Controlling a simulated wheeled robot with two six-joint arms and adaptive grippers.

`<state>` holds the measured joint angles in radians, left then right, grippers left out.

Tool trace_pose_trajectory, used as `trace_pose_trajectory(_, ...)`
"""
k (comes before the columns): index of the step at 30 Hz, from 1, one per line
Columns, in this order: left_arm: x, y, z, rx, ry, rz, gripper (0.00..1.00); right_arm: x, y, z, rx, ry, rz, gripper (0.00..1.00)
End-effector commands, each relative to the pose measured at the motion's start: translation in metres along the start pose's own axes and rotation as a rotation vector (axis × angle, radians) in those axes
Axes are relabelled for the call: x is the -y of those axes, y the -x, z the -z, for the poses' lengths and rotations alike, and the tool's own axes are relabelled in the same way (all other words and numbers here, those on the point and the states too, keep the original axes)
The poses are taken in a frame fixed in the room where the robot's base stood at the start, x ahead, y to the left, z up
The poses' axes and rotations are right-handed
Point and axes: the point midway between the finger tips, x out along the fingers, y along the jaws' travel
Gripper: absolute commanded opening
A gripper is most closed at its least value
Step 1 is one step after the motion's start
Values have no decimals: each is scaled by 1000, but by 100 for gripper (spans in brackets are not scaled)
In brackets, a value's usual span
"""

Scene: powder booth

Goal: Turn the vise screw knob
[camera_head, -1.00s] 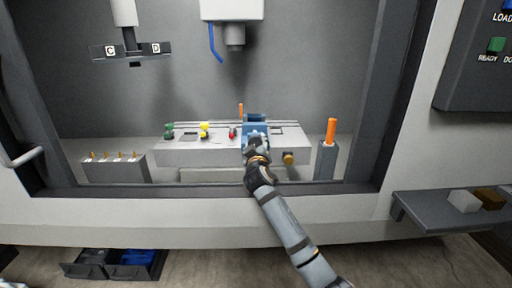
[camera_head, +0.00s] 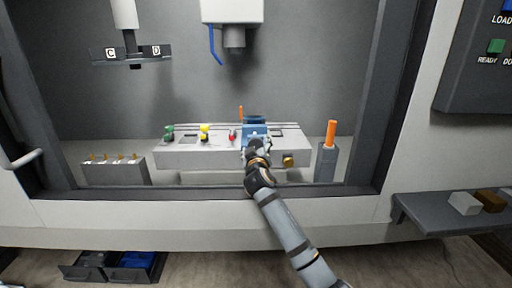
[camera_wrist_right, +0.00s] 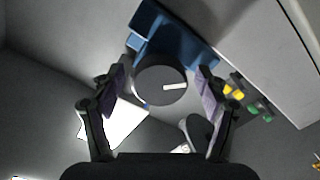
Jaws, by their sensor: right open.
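The blue vise (camera_head: 255,131) sits on the light grey block (camera_head: 200,156) inside the booth. In the right wrist view the blue vise body (camera_wrist_right: 172,38) is at the top, with the round dark grey screw knob (camera_wrist_right: 158,72) in front of it. A white mark shows on the knob's face. My right gripper (camera_head: 255,143) is at the vise's front and partly hides it in the head view. In the wrist view the right gripper (camera_wrist_right: 162,84) is open, its fingers on either side of the knob. Contact is not clear. My left gripper is not in view.
Green, yellow and red parts (camera_head: 204,132) stand on the block left of the vise. A brass knob (camera_head: 289,161) is on its front, right of my gripper. An orange-handled tool (camera_head: 331,133) stands in a grey holder at right. The booth's front sill (camera_head: 150,212) runs below.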

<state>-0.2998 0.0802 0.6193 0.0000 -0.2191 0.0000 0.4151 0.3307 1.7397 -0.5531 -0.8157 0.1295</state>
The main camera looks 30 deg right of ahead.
Motion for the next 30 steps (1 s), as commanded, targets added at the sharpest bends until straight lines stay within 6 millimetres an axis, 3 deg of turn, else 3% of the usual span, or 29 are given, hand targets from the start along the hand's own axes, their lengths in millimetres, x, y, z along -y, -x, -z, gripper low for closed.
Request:
trace_pose_trajectory(15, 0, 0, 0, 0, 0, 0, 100, -51, 0, 74, -2, -2, -2, 75)
trace_pose_trajectory(27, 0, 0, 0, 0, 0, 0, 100, -56, 0, 82, 0, 0, 0, 75)
trace_pose_trajectory(30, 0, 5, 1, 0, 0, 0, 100, -42, 3, 87, -23, -40, 50, 75)
